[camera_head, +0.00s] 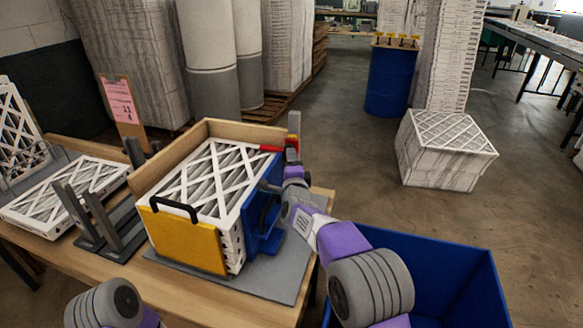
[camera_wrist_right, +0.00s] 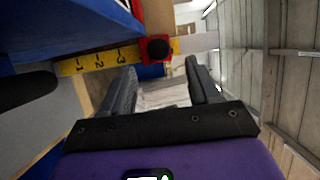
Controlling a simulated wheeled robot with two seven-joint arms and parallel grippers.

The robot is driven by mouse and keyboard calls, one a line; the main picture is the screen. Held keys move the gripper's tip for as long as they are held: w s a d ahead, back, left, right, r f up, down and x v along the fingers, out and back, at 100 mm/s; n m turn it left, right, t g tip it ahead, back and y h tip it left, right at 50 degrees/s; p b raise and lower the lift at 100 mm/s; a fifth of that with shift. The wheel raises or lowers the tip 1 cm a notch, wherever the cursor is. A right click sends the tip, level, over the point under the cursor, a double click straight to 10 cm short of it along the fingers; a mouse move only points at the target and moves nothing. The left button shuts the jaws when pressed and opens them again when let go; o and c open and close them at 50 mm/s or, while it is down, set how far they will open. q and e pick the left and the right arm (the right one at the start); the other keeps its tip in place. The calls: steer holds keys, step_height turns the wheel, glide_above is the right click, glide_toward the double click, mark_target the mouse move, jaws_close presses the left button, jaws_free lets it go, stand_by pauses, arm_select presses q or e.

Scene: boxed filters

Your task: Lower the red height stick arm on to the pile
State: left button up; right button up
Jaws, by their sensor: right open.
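The pile of white-framed filters (camera_head: 208,178) sits in a box with wooden walls, a yellow front (camera_head: 185,240) and a blue right side (camera_head: 263,225). The red height stick arm (camera_head: 271,148) reaches over the pile's far right corner from an upright post (camera_head: 294,122). Whether it touches the pile is unclear. In the right wrist view, its red slider (camera_wrist_right: 146,55) with a black knob (camera_wrist_right: 158,47) sits on a yellow numbered scale (camera_wrist_right: 92,62). My right gripper (camera_wrist_right: 161,70) is open and empty, fingers pointing towards the slider. My left gripper is out of view.
A blue bin (camera_head: 440,265) stands at the right of the wooden table (camera_head: 130,290). A grey forked stand (camera_head: 88,218) and a loose filter (camera_head: 75,190) lie left of the box. A strapped filter stack (camera_head: 440,160) stands on the floor.

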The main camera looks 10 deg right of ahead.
steer(key=shift+s, duration=0.75)
